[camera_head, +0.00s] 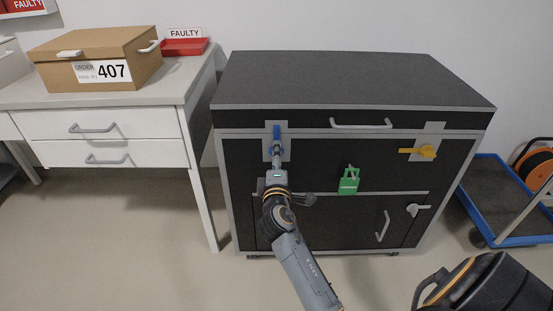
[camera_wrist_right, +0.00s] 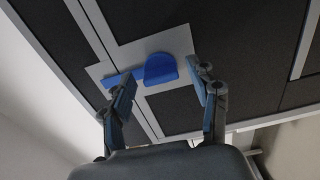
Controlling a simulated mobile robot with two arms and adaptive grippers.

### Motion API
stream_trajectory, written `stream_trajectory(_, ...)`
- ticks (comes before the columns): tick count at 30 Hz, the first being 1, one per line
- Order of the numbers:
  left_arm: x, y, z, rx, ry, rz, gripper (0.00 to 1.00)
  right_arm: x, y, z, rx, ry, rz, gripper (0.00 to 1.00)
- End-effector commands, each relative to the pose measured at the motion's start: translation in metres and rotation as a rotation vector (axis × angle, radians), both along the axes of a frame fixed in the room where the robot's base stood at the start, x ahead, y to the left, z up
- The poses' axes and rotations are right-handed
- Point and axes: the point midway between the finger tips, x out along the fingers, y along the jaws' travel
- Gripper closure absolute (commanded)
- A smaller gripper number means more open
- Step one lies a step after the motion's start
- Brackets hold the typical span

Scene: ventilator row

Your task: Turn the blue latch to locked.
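The blue latch (camera_head: 277,132) is on the upper left of the black case front, on a grey plate. Its lever points up in the head view. In the right wrist view the blue latch (camera_wrist_right: 160,69) shows a rounded hub, with the lever reaching left from it. My right gripper (camera_head: 277,152) is at the latch and partly hides it in the head view. In the wrist view the right gripper (camera_wrist_right: 164,78) has its fingers spread, with the hub between them. The left finger overlaps the lever; I cannot tell whether it touches. My left gripper is out of view.
A white desk (camera_head: 150,150) with a cardboard box (camera_head: 97,48) stands left. A blue-edged cart (camera_head: 500,190) stands right. Floor in front is mostly clear.

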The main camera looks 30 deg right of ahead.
Motion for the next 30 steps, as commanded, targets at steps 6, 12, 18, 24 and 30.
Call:
stream_trajectory(6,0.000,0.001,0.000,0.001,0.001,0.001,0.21,-0.001,0.001,-0.001,-0.001,0.003,0.001,0.40)
stream_trajectory(12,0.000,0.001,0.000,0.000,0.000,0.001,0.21,-0.018,0.013,-0.002,0.001,0.004,0.002,0.40)
stream_trajectory(18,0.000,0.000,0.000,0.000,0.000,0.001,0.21,-0.055,0.037,-0.002,0.003,0.004,0.000,0.40)
stream_trajectory(24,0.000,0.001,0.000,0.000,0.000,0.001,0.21,-0.084,0.057,-0.002,0.002,0.005,0.001,0.40)
stream_trajectory(30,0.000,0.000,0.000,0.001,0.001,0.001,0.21,-0.098,0.067,-0.001,0.001,0.001,0.001,0.40)
